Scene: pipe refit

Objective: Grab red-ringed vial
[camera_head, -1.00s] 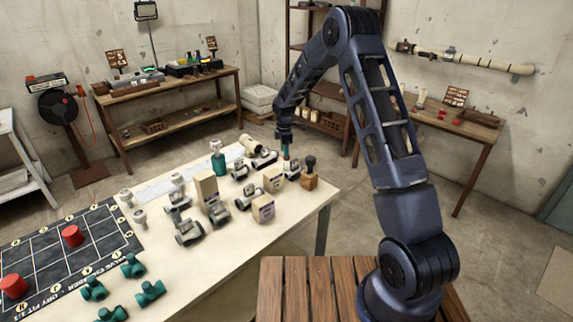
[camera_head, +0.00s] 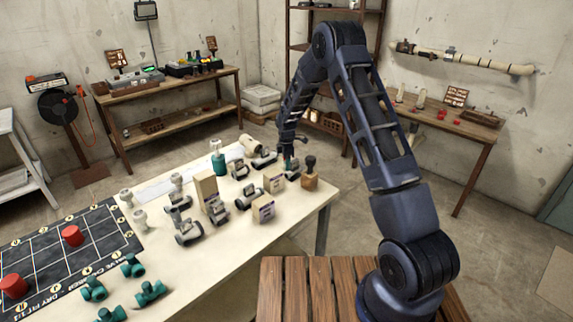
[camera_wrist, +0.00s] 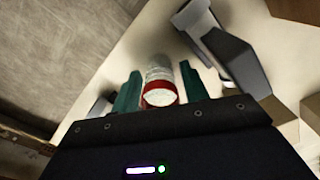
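The red-ringed vial (camera_wrist: 160,82) shows in the wrist view as a pale, clear cylinder with a red band at its near end. It stands between the two teal fingers of my gripper (camera_wrist: 160,88). The fingers are open, one on each side, with narrow gaps to the vial. In the head view my gripper (camera_head: 288,162) is low over the far right part of the cream table (camera_head: 230,270). There its fingers hide the vial.
A wooden block with a dark knob (camera_head: 310,174) stands just right of my gripper. Grey pipe fittings (camera_head: 240,170) and small cartons (camera_head: 263,208) crowd the left and front. A teal bottle (camera_head: 218,163) stands farther left. Green fittings (camera_head: 150,292) lie near the dark mat (camera_head: 60,262).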

